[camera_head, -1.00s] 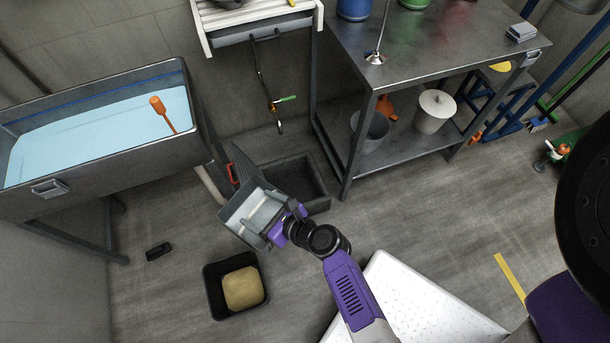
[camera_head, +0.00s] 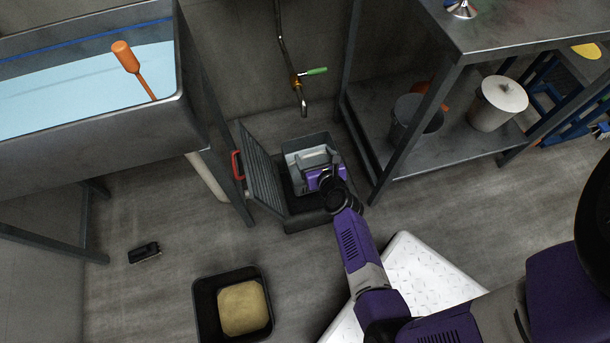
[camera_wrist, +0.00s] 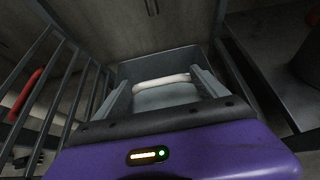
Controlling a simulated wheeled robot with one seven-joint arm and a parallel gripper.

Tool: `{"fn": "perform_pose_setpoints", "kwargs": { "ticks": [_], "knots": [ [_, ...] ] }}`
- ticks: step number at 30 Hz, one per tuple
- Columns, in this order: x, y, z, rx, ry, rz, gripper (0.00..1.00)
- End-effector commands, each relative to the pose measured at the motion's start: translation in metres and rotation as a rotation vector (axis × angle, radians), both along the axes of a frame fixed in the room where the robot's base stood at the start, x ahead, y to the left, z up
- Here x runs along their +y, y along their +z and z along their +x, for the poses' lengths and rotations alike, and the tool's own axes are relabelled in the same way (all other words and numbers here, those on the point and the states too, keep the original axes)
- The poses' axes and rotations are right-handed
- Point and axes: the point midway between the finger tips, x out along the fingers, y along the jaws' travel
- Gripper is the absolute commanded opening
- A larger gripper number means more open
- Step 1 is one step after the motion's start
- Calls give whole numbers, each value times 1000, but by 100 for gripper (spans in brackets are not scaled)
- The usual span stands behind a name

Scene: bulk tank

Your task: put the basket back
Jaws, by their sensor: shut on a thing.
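The grey basket (camera_head: 304,153) is over the open floor pit (camera_head: 308,218), at or just inside its opening; I cannot tell whether it touches the bottom. My gripper (camera_head: 325,166) is shut on the basket at its near right side. The wrist view shows the basket (camera_wrist: 135,70) with its far wall and my two fingers (camera_wrist: 165,92) reaching into it. A pale bar crosses between the fingers. A slatted grate (camera_head: 262,172) with a red handle (camera_head: 237,165) stands tilted up at the pit's left side; its bars also show in the wrist view (camera_wrist: 50,85).
A black bin (camera_head: 203,308) holding a tan block (camera_head: 243,307) stands on the floor at the front. A steel bench (camera_head: 440,155) is close on the right, a sink (camera_head: 110,140) on the left. A tap pipe (camera_head: 283,50) hangs behind the pit. A small black object (camera_head: 145,252) lies at left.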

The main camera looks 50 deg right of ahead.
Motion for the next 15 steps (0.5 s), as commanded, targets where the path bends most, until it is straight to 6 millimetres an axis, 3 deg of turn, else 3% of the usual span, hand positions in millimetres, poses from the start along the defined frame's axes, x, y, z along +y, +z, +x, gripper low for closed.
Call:
{"fn": "perform_pose_setpoints", "kwargs": {
  "ticks": [1,8,15],
  "knots": [
    [-5,-11,-1,-2,-13,-3,10],
    [-13,-34,-2,-6,-33,-6,10],
    [-12,-91,-2,-5,-30,-7,10]
  ]
}}
